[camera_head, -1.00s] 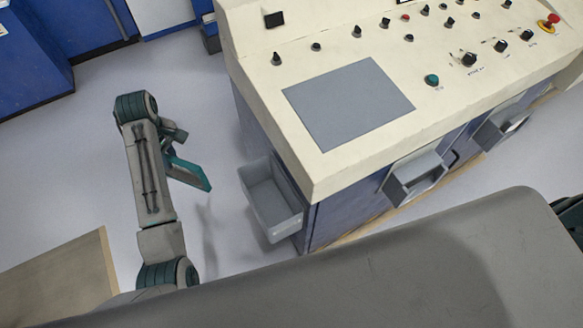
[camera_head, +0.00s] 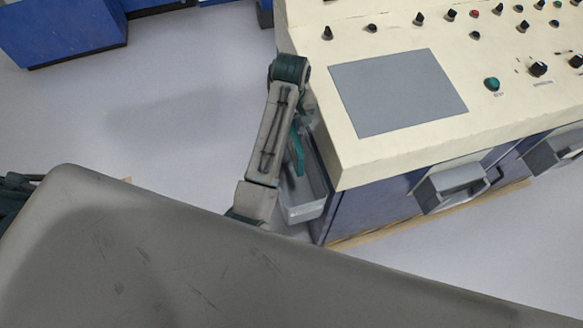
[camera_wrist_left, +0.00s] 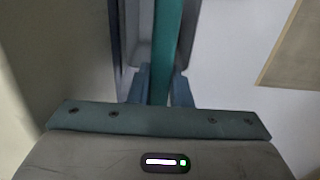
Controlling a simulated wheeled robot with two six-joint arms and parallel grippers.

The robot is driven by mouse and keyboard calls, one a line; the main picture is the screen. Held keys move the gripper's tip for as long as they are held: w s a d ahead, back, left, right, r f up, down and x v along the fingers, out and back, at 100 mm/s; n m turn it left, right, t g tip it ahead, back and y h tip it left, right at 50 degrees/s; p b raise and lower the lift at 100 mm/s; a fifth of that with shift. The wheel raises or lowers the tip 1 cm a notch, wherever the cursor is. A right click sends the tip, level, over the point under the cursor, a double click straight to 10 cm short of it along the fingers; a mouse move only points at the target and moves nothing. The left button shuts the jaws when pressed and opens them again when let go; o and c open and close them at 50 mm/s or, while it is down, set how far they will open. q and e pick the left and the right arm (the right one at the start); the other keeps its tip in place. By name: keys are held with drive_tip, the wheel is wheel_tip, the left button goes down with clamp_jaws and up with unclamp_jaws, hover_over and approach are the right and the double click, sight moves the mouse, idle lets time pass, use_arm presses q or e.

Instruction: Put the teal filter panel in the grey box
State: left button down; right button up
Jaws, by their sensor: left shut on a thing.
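The teal filter panel (camera_head: 297,150) is a thin plate, seen nearly edge-on beside my left forearm. My left gripper (camera_wrist_left: 160,88) is shut on it, with one finger on each side in the left wrist view, where the panel (camera_wrist_left: 166,40) runs up out of the picture. The grey box (camera_head: 306,212) is an open-topped bin on the left side of the cream and blue machine. In the head view the panel overlaps the box opening; its exact height above the box is unclear. My arm hides part of the box. My right gripper is not in view.
The cream console top (camera_head: 345,165) overhangs close to the right of my left gripper. A grey bin (camera_head: 452,186) juts from the machine's front. Blue cabinets (camera_head: 65,35) stand at the back left. The floor left of my arm is clear.

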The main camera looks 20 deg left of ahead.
use_arm(q)
wheel_tip(320, 180, down, 3)
drive_tip(key=shift+s+r+p, duration=0.1)
drive_tip(key=shift+p, duration=0.5)
wheel_tip(320, 180, down, 17)
drive_tip(key=shift+r+p, duration=0.15)
drive_tip(key=shift+p, duration=0.2)
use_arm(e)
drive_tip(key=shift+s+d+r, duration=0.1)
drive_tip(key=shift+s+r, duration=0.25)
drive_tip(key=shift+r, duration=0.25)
use_arm(q)
drive_tip(key=shift+f, duration=0.2)
drive_tip(key=c, duration=1.3)
unclamp_jaws()
drive_tip(key=shift+c, duration=0.2)
drive_tip(key=shift+r, duration=0.15)
